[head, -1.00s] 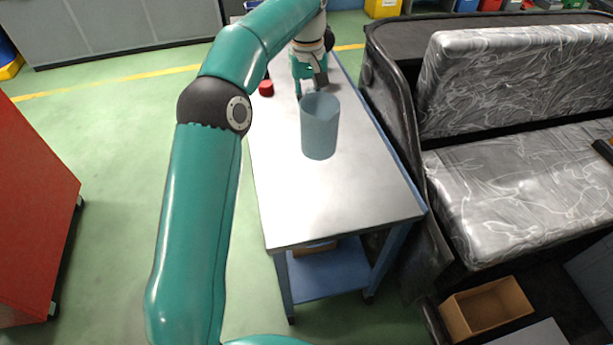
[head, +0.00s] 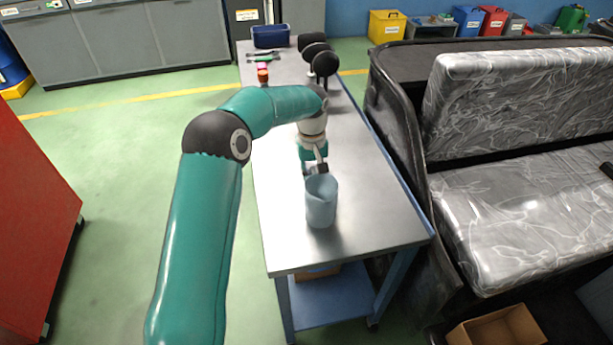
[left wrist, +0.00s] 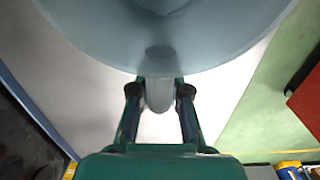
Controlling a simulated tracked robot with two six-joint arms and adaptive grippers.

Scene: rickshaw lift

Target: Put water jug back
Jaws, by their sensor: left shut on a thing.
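The water jug (head: 321,204) is pale blue-grey and upright, at the near half of the metal-topped table (head: 300,250). It also fills the top of the left wrist view (left wrist: 160,40). My left gripper (head: 316,173) is at the jug's far side, shut on its handle. In the left wrist view the two fingers (left wrist: 160,92) close around the handle from both sides. I cannot tell whether the jug's base touches the tabletop. My right gripper is not in view.
Black round objects (head: 325,64), a dark blue bin (head: 271,36) and a small red and orange item (head: 263,76) stand at the table's far end. A black-framed seat (head: 520,200) is close on the right. The near tabletop is clear.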

